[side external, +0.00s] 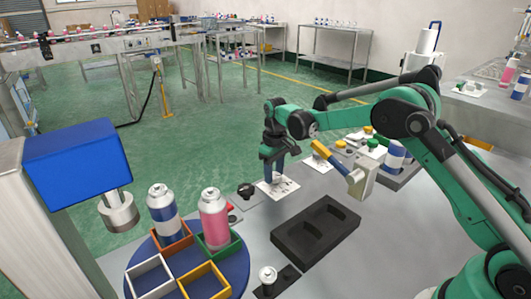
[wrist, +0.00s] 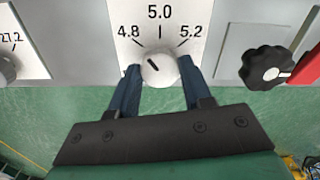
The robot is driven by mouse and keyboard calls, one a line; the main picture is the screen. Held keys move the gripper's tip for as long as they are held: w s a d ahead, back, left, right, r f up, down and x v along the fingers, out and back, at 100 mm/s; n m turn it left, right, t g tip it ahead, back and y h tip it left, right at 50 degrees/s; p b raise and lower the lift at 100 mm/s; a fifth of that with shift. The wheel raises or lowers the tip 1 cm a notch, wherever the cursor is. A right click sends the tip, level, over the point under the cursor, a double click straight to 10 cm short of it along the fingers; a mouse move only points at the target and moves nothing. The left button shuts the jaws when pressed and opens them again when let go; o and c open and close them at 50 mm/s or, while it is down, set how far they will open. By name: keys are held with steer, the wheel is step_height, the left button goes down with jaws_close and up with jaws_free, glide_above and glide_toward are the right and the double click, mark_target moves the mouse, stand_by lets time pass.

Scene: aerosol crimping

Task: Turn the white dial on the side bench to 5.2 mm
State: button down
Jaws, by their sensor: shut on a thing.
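The white dial (wrist: 160,69) sits on a white plate marked 4.8, 5.0 and 5.2 in the wrist view. Its short black mark points up and left, toward the 4.8 side. My gripper (wrist: 160,84) is shut on the dial, with one dark blue finger on each side of it. In the side external view my gripper (side external: 271,175) points down at a white plate (side external: 284,189) on the grey bench (side external: 330,190). The dial itself is hidden there by the fingers.
A black knob (wrist: 266,68) beside a red part is right of the dial in the wrist view. Another dial (wrist: 6,70) marked 27.2 is at left. A yellow-handled device (side external: 345,165), a black tray (side external: 316,228) and a turntable with cans (side external: 238,268) stand nearby.

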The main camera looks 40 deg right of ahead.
mark_target(274, 174)
steer(key=m, duration=0.4)
steer(key=shift+m, duration=0.3)
steer(key=m, duration=0.4)
steer(key=shift+m, duration=0.3)
steer(key=m, duration=0.4)
steer(key=shift+m, duration=2)
steer(key=shift+c, duration=1.9)
jaws_free()
steer(key=shift+r, duration=2.85)
